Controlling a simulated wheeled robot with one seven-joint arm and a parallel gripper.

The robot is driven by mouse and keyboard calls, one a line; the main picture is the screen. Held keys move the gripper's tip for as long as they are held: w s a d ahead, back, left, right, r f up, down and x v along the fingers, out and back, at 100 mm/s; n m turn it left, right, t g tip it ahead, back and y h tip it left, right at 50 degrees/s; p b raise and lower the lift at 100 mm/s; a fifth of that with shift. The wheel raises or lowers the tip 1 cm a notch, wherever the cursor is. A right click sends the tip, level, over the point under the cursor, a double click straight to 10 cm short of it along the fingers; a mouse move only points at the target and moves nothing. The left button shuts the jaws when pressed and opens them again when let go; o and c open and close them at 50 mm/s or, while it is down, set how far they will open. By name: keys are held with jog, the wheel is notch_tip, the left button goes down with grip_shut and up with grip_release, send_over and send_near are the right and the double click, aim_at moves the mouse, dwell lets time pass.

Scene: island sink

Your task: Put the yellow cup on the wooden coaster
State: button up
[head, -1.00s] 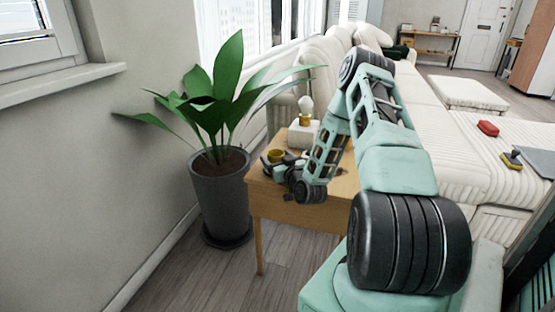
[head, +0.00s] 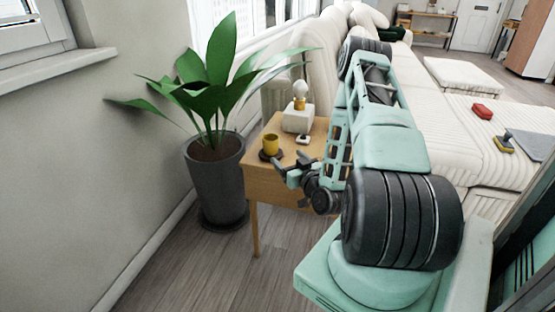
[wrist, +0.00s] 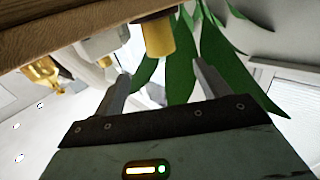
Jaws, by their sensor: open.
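The yellow cup (head: 271,143) stands upright on the dark brown round coaster (head: 265,156), near the left front of the small wooden table. My gripper (head: 292,163) is just to the right of and nearer than the cup, apart from it, with its jaws spread and nothing between them. In the wrist view, the scene looks turned over: the cup (wrist: 158,38) hangs from the top, beyond the open fingers (wrist: 160,71). The far side of the coaster is hidden by the cup.
The wooden table (head: 285,188) also bears a lamp with a white base (head: 298,119) and a small white item (head: 303,139). A potted plant (head: 215,180) stands left of the table. A pale sofa (head: 425,110) lies behind and right.

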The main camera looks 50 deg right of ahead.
jog(key=w+a+r+n+g+y, duration=0.25)
jog(key=w+a+n+y, duration=0.3)
jog(key=w+a, duration=0.5)
jog(key=s+a+r+n+g+y, duration=0.15)
jog(key=a+g+y, duration=0.3)
jog(key=a, duration=1.15)
jog(key=s+a+r+n+g, duration=0.3)
jog(key=s+a+r+g, duration=0.2)
jog(key=s+a, duration=0.6)
jog(key=s+a+r+n+g+h, duration=0.1)
jog(key=s+a+r+g, duration=0.1)
jog(key=s, duration=0.6)
jog(key=s+a+r+n+g+h, duration=0.1)
jog(key=s+a+r, duration=0.3)
jog(key=s, duration=0.5)
jog(key=shift+a+r+g+h, duration=0.3)
jog(key=shift+a+g, duration=0.4)
jog(key=shift+g, duration=0.1)
jog(key=shift+w+r, duration=0.1)
notch_tip(320, 180, up, 22)
jog(key=p, duration=2.2)
